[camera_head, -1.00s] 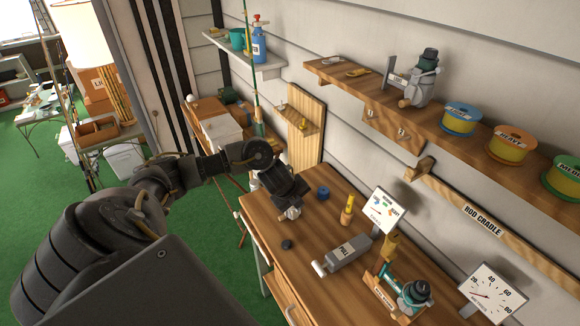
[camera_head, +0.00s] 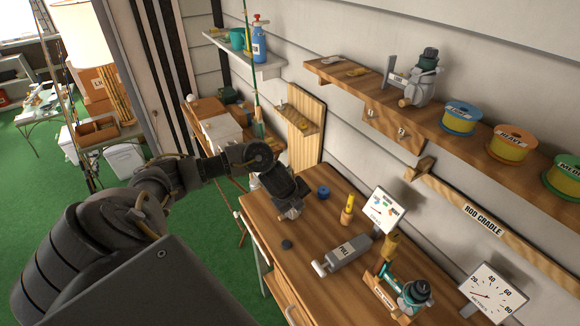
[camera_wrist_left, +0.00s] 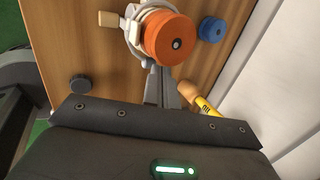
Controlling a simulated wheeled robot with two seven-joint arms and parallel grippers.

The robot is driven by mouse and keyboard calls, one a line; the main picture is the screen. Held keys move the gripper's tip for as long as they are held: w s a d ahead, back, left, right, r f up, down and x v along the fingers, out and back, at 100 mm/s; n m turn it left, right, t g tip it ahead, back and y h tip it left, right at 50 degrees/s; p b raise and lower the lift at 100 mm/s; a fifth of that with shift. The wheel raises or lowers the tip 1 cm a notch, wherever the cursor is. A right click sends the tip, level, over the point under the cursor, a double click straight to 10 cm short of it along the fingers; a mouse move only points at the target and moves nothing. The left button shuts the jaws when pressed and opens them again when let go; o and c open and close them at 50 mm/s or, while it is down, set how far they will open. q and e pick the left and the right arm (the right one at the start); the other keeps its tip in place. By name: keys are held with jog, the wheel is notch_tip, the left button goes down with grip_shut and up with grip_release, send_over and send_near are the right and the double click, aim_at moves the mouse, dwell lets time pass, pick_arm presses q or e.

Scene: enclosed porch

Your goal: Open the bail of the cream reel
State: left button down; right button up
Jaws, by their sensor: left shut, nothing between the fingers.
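The cream reel (camera_wrist_left: 136,30) shows in the left wrist view at the top, with an orange spool (camera_wrist_left: 168,38) and a wooden handle knob (camera_wrist_left: 107,18). My left gripper (camera_wrist_left: 162,82) is shut and empty, its fingertips close below the orange spool; whether they touch it I cannot tell. In the head view my left gripper (camera_head: 290,210) is low over the far left part of the bench and hides most of the reel. The bail is hard to make out, so its position is unclear. My right gripper is not in view.
The wooden bench (camera_head: 262,225) holds a black puck (camera_head: 286,245), blue cap (camera_head: 323,193), yellow bottle (camera_head: 347,212), grey pull scale (camera_head: 345,254) and teal reel (camera_head: 408,294). A grey reel (camera_head: 420,85) and line spools stand on the wall shelf (camera_head: 345,82).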

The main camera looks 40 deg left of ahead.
pick_arm(q)
jog(key=shift+f+b, duration=0.35)
jog(key=shift+f, duration=0.4)
dwell(1.2)
jog(key=shift+d+r, duration=0.1)
jog(key=shift+s+d+r+p, duration=0.2)
jog(key=shift+d+r+p, duration=0.25)
jog(key=shift+p, duration=0.4)
jog(key=shift+f, duration=0.15)
jog(key=p+v, duration=0.1)
jog(key=v, duration=0.6)
dwell(0.4)
dwell(0.4)
